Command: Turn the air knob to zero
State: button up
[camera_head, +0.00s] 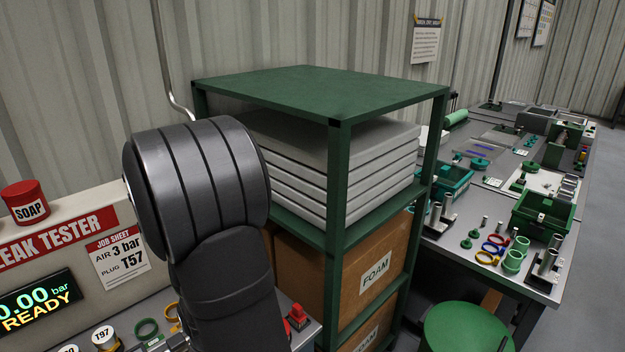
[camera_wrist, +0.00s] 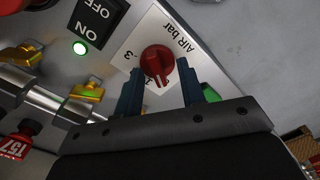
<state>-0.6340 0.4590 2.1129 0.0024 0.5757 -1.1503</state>
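The red air knob (camera_wrist: 157,60) sits on a white dial plate (camera_wrist: 138,43) marked "AIR bar" in the wrist view. Its ridge points down in the picture, toward a number it partly covers; a "3" shows left of the knob. My gripper (camera_wrist: 158,70) is open, one blue finger on each side of the knob; I cannot tell whether either touches it. In the head view my arm stands in front of the leak tester (camera_head: 60,235), hiding the knob and gripper. The tester's display (camera_head: 37,303) reads "0.00 bar READY".
A job sheet (camera_head: 118,257) reads "AIR 3 bar". A green rack (camera_head: 340,180) stands beside my arm.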

jog(key=shift+w+r, duration=0.15)
jog(key=shift+r, duration=2.7)
jog(key=shift+r, duration=2.5)
dwell(0.7)
jog(key=shift+o, duration=0.2)
jog(key=o, duration=1.1)
jog(key=shift+o, duration=1.3)
jog(key=shift+a+r, duration=0.1)
jog(key=shift+a, duration=0.05)
jog(key=s+a+r+n, duration=0.2)
jog(key=a+r+n, duration=0.1)
jog(key=a+r, duration=0.6)
jog(key=s+a+r+n, duration=0.2)
jog(key=a+r+n, duration=0.2)
jog(key=a+r, duration=0.55)
notch_tip(320, 180, down, 9)
jog(key=shift+w, duration=0.2)
